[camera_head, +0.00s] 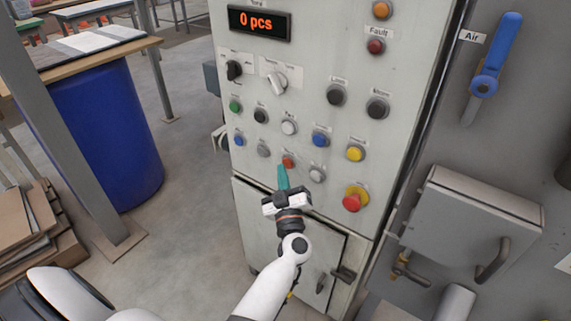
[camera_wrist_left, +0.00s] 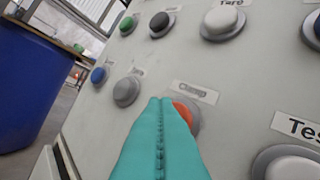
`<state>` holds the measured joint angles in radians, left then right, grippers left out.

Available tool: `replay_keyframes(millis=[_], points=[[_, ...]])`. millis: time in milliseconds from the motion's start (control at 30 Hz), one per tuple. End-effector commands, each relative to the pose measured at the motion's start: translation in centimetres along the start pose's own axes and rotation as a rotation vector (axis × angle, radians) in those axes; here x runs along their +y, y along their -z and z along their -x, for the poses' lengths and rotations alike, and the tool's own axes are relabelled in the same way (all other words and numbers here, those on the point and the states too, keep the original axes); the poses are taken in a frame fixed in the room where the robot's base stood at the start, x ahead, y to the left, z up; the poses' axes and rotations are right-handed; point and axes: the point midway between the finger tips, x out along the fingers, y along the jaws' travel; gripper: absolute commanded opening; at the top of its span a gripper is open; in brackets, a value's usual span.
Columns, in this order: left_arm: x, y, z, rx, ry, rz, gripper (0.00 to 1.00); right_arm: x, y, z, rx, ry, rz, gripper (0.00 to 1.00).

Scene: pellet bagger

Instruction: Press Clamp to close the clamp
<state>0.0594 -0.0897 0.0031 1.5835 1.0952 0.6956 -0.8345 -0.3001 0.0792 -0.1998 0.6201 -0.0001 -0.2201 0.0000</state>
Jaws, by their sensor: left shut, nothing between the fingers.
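The Clamp button (camera_wrist_left: 188,115) is an orange-red round push button under a label reading "Clamp" in the left wrist view. In the head view it is the small red button (camera_head: 289,161) in the lower row of the grey control panel (camera_head: 312,120). My left gripper (camera_head: 282,170) is shut and empty, its teal fingertips just below and left of that button. In the left wrist view the teal fingers (camera_wrist_left: 160,103) cover the button's left part. I cannot tell whether the tips touch it. My right gripper is not in view.
Close neighbours are a grey button (camera_head: 264,150) to the left and a white button (camera_head: 317,174) to the right. A red emergency-stop knob (camera_head: 353,200) sits lower right. The display (camera_head: 259,23) reads "0 pcs". A blue barrel (camera_head: 105,135) stands left of the panel.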

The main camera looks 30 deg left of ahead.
Motion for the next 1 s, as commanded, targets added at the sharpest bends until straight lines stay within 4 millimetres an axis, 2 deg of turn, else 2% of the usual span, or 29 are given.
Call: replay_keyframes(millis=[1000], points=[[-0.53, 0.52, -0.7, 0.001, 0.0, 0.0, 0.0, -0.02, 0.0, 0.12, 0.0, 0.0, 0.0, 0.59]])
